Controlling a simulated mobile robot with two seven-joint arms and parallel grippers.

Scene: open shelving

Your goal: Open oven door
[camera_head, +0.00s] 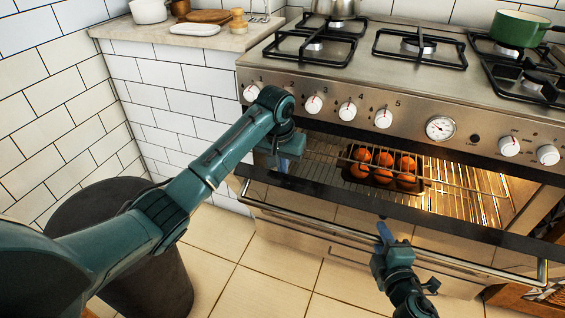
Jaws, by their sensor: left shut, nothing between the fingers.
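The oven door (335,195) is partly open, its dark top edge tilted out towards me. The handle bar (470,262) runs across its front. The lit oven inside shows above the door. My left gripper (282,163) is shut and empty, pointing down at the left end of the opening by the door's top edge. I cannot tell whether it touches the door. My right gripper (384,228) is in front of the door, pointing up and overlapping the handle bar in the view. Its fingers look like one narrow blue tip, so their opening is unclear.
A tray of several orange-red round items (382,168) sits on the oven rack. Control knobs (348,111) line the front above. A green pot (517,28) stands on the hob. A dark bin (150,270) stands at left. Tiled floor (280,262) is clear before the oven.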

